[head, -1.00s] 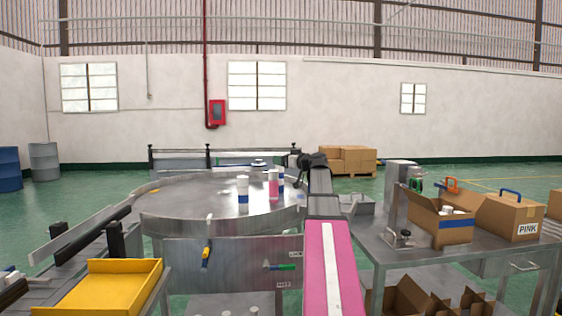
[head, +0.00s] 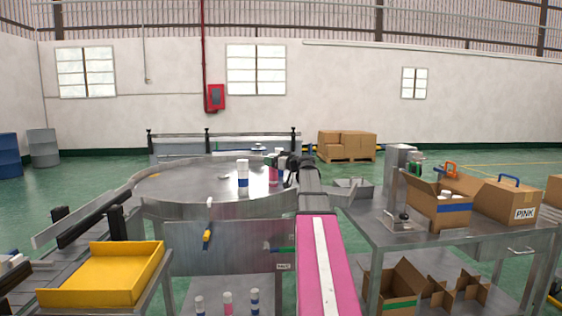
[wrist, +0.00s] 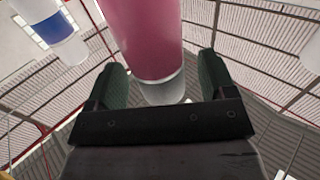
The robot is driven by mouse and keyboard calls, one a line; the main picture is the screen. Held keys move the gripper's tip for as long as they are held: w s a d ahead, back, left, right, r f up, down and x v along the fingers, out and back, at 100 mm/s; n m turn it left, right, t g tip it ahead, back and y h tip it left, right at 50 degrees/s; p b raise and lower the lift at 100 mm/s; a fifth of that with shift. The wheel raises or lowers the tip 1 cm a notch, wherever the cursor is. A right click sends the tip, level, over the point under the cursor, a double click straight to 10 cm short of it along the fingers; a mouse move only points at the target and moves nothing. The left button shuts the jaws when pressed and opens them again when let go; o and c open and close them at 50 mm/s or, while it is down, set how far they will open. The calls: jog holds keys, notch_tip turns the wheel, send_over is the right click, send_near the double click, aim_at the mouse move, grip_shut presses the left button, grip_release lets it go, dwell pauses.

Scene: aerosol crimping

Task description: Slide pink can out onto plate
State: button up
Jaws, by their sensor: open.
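The pink can (head: 273,176) stands upright on the round steel table (head: 185,184), near its right side. It also shows in the wrist view (wrist: 146,40), large, at the mouth of my gripper. My gripper (head: 277,162) is open, with its green fingers (wrist: 161,65) on either side of the can's near end; I cannot tell whether they touch it. A white can with a blue band (head: 243,175) stands just left of the pink one and shows at the upper left of the wrist view (wrist: 52,28). No separate plate can be made out.
A yellow tray (head: 62,298) is at the front left. A steel side table (head: 385,236) at right holds a press (head: 399,180) and cardboard boxes (head: 510,203). A lever with a yellow handle (head: 207,236) is on the round table's front panel.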

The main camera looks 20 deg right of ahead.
jog(key=shift+x, duration=1.05)
jog(key=c, duration=1.1)
jog(key=shift+s, duration=0.1)
